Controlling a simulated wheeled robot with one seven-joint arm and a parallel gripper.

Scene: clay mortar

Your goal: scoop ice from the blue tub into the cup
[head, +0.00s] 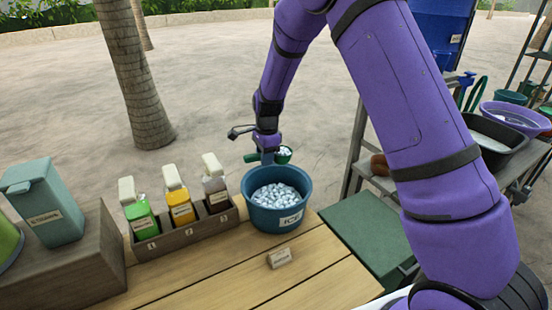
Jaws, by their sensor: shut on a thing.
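The blue tub (262,217), labelled "ICE", stands on the wooden table and holds many pale ice cubes (276,195). My gripper (267,155) is above the tub's far rim, pointing down. It is shut on a green scoop (285,156), whose bowl sticks out to the right with some white ice in it. The scoop is raised clear of the ice in the tub. The fingers are small and partly merge with the scoop. I cannot make out a cup in this view.
A grey caddy (186,236) with several bottles stands left of the tub. A small label block (280,258) lies in front. A teal container (45,203) stands on a raised box at the left. A shelf with basins (515,116) is at the right.

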